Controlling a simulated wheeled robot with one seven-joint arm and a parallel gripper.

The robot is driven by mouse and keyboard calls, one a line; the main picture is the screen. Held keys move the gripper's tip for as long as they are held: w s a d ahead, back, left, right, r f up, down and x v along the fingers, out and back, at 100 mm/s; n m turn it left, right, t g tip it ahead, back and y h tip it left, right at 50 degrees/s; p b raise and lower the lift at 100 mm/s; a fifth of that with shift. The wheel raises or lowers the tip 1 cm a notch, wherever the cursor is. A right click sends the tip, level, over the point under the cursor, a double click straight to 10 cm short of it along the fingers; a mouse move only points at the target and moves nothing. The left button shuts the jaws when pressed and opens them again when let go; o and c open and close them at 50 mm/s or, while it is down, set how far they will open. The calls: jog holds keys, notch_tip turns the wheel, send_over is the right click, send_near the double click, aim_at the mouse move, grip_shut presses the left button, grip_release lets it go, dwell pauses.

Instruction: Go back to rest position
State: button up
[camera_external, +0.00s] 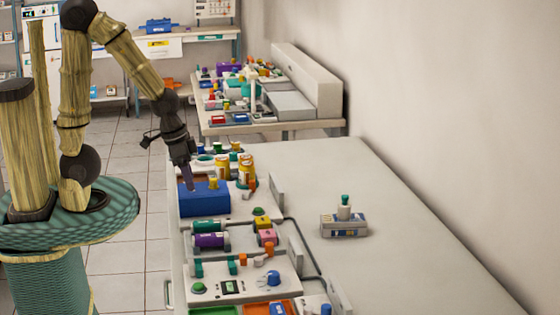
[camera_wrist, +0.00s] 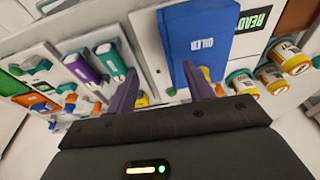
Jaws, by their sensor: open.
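My gripper (camera_external: 189,180) is low over the near counter, pointing down beside a blue box (camera_external: 205,203). In the wrist view my gripper (camera_wrist: 160,70) has its two purple-grey fingers apart, with nothing clearly held between them. The right finger overlaps the lower part of the blue box (camera_wrist: 195,40), which carries white lettering; I cannot tell whether they touch. The left finger is near the white panel between the box and the purple and green cylinders.
Orange-and-white jars (camera_external: 222,168) stand behind the box. Panels with purple and green cylinders (camera_external: 211,241) lie nearer the camera. A small device (camera_external: 344,224) sits on the otherwise clear right side of the counter (camera_external: 400,260). A second cluttered table stands behind.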

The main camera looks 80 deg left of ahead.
jog(key=w+p+v, duration=0.2)
jog(key=p+v, duration=0.8)
jog(key=p, duration=0.1)
jog(key=shift+w+r, duration=0.15)
jog(key=shift+r, duration=0.55)
dwell(0.4)
